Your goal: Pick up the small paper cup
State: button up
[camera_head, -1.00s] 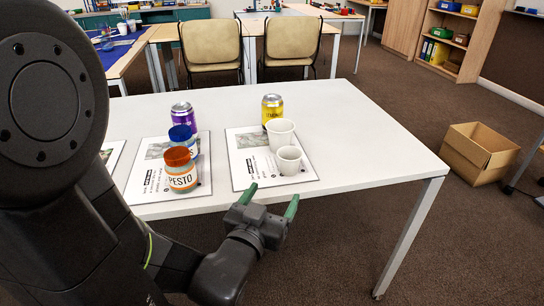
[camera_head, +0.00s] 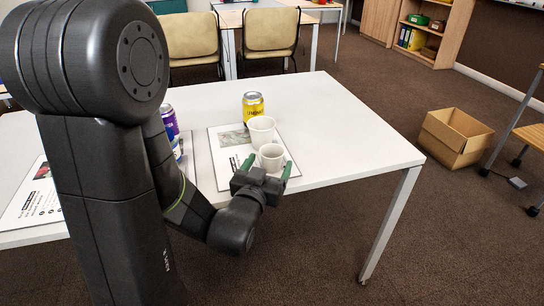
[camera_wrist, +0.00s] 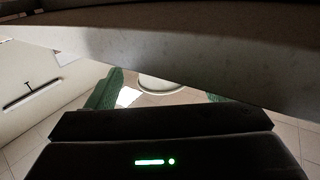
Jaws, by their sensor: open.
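The small paper cup (camera_head: 271,158) is white and stands upright near the front edge of the right-hand printed sheet in the head view. A larger white paper cup (camera_head: 261,131) stands close behind it. My gripper (camera_head: 268,167) is open at the table's front edge, its green fingertips on either side of the small cup's near side. The gripper body hides part of the cup's base. I cannot tell whether the fingers touch it. In the wrist view a pale rounded shape (camera_wrist: 160,85), likely the cup, shows between the green fingers.
A yellow can (camera_head: 253,105) stands behind the cups. A purple can (camera_head: 169,123) is partly hidden by my arm. The white table (camera_head: 340,130) is clear on the right. A cardboard box (camera_head: 455,137) sits on the floor. The table edge (camera_wrist: 180,40) crosses the wrist view closely.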

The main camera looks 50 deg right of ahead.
aim_at(269, 162)
jog(key=x, duration=0.1)
jog(key=p+x, duration=0.1)
jog(key=x, duration=0.1)
jog(key=shift+w+r+p, duration=0.1)
jog(key=shift+r+p, duration=0.2)
jog(key=shift+r, duration=0.05)
jog(key=shift+w+d+f, duration=0.1)
jog(key=shift+w+d, duration=0.05)
jog(key=shift+d, duration=0.15)
jog(key=c, duration=1.1)
